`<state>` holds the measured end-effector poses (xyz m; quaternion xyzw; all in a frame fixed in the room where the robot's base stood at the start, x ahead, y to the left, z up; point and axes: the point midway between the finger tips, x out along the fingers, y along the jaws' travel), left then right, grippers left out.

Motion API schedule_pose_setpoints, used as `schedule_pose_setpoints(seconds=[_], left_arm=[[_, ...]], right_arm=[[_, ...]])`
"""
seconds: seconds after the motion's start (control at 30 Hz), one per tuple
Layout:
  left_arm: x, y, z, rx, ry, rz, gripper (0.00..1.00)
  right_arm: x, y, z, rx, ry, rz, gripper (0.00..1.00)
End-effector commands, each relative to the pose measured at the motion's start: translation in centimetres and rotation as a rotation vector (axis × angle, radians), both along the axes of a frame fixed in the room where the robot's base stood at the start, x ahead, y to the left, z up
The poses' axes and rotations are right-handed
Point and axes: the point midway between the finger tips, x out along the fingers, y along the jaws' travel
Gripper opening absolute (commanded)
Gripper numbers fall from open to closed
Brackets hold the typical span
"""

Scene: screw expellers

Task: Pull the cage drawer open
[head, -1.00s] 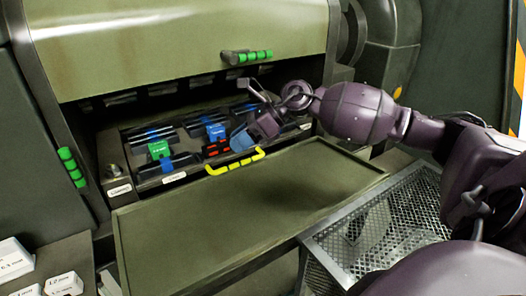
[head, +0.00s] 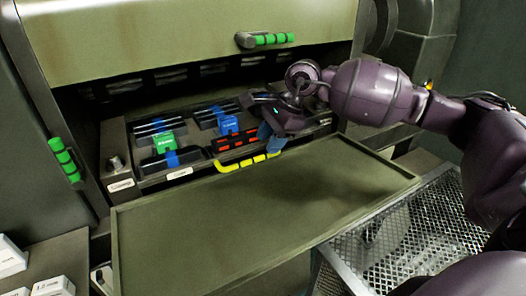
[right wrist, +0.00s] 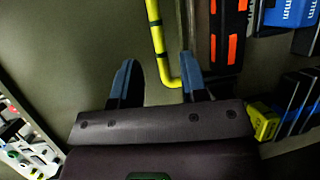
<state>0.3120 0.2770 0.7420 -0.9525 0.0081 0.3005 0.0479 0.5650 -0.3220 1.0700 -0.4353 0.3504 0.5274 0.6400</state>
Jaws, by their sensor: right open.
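The cage drawer (head: 122,184) sits inside the machine's open bay and holds cage pieces with blue, green and red parts. Its yellow handle (head: 236,165) runs along the front, above the lowered flap. My right gripper (head: 269,140) is at the handle's right end, its blue fingers pointing down. In the right wrist view the right gripper (right wrist: 158,82) is open, with the bent end of the yellow handle (right wrist: 157,40) between its fingers. I cannot tell whether a finger touches it. My left gripper is not in view.
The lowered olive flap (head: 260,205) lies in front of the drawer. A raised cover with a green handle (head: 268,39) hangs above. A perforated metal tray (head: 400,240) is at lower right, and white boxes (head: 40,287) are at lower left.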

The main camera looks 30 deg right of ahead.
Motion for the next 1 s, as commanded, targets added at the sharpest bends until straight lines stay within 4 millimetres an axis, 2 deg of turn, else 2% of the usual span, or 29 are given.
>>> schedule_pose_setpoints(seconds=[0.1,0.3,0.67,0.77,0.93,1.0], left_arm=[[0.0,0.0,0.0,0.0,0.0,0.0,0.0],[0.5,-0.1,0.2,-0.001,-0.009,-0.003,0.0],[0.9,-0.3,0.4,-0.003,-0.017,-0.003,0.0],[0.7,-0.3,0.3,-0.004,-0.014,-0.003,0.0],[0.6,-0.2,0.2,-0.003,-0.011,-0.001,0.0],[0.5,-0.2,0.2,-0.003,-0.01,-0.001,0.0]], right_arm=[[0.3,0.7,-1.7,0.002,0.002,0.0,0.4],[0.7,1.4,-3.3,0.002,0.0,-0.001,0.4],[0.8,1.5,-3.7,0.001,0.0,-0.002,0.4],[0.8,1.5,-3.7,0.001,0.001,-0.002,0.28],[0.8,1.5,-3.7,0.001,0.001,-0.002,0.02],[0.8,1.5,-3.7,0.001,0.001,-0.002,0.0]])
